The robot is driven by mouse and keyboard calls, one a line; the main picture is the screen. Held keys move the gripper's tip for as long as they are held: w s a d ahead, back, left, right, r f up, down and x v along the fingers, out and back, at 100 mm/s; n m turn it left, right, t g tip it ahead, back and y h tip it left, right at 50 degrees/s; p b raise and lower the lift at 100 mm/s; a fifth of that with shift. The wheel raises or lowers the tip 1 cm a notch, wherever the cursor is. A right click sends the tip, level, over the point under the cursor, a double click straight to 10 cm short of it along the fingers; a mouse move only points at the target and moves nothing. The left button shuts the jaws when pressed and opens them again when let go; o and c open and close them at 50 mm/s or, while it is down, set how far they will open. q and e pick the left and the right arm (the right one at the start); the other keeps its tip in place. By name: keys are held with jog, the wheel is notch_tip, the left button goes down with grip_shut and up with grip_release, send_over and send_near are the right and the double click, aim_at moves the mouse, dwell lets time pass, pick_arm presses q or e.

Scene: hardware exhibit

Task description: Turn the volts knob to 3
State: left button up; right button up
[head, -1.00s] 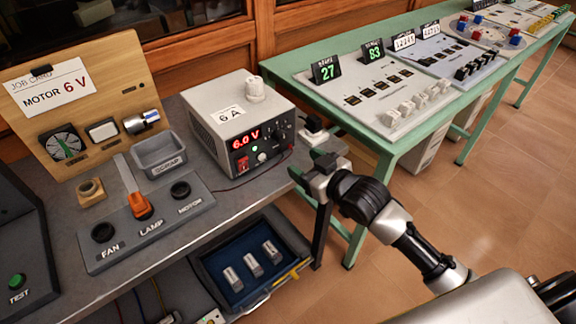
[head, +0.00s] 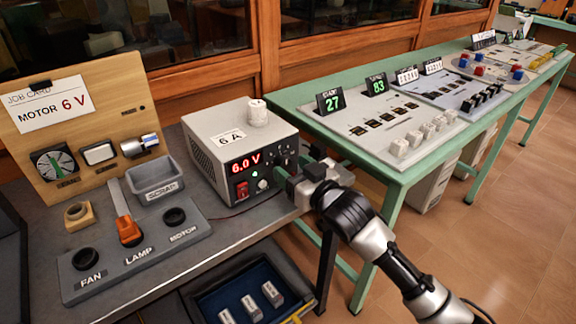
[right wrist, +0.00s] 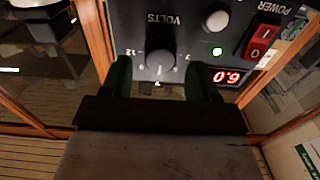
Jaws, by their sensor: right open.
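The grey power supply (head: 210,152) stands on the bench, its red display (head: 243,164) reading 6.0 V. The dark volts knob (right wrist: 161,58) shows in the right wrist view under inverted VOLTS lettering; my gripper partly hides the panel in the head view. My right gripper (head: 290,178) is at the front panel. In the right wrist view the fingers of my right gripper (right wrist: 158,70) are apart, one on each side of the knob, with gaps showing; I cannot tell how deep they reach. My left gripper is not in view.
A red power switch (right wrist: 258,45) and a lit green lamp (right wrist: 217,51) sit beside the knob. A white knob (head: 258,113) is on top of the supply. A scrap tray (head: 160,194) and a switch panel (head: 135,255) are left; a green table (head: 292,94) is right.

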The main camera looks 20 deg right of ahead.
jog(key=shift+x, duration=1)
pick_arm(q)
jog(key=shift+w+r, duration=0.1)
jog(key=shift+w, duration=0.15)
pick_arm(e)
jog(key=c, duration=0.9)
